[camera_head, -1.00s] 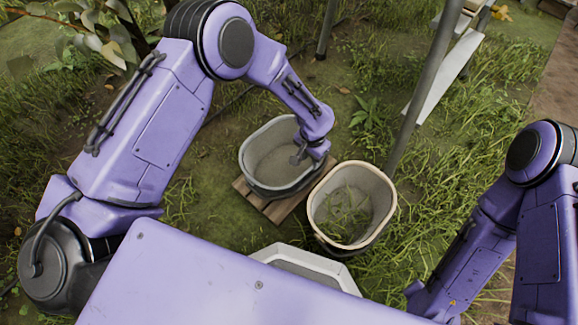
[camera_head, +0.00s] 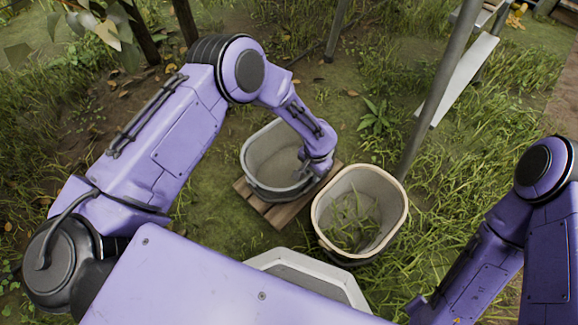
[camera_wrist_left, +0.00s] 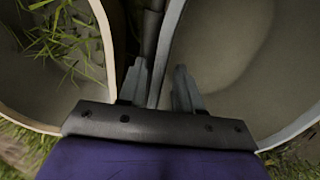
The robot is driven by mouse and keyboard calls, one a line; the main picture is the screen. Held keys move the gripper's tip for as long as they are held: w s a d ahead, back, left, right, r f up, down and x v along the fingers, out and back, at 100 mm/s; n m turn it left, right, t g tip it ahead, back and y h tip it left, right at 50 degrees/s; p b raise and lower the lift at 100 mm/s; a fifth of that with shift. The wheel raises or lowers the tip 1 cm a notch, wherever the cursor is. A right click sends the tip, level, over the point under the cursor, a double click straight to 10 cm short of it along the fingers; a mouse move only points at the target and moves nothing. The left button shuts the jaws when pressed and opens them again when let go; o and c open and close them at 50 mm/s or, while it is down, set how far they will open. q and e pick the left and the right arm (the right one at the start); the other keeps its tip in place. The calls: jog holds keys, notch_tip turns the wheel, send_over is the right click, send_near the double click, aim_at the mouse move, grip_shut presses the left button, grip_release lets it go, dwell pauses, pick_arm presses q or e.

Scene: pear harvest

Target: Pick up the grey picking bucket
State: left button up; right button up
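The grey picking bucket (camera_head: 252,179) stands upright on a small wooden pallet, empty as far as I can see. My left gripper (camera_head: 302,172) reaches down at its right rim. In the left wrist view the bucket's pale rim and grey inner wall (camera_wrist_left: 235,45) are on the right. The two fingers of my left gripper (camera_wrist_left: 160,88) are apart, one on each side of the rim, with a small gap showing. Contact with the rim cannot be made out. My right arm is at the lower right; its gripper is out of view.
A cream bucket (camera_head: 318,218) with grass clippings stands close on the right of the grey one; it also shows in the left wrist view (camera_wrist_left: 105,35). The wooden pallet (camera_head: 262,208) is under the grey bucket. A grey metal post (camera_head: 436,95) rises behind the cream bucket. Grass lies around.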

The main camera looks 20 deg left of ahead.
pick_arm(q)
grip_shut()
dwell(1.2)
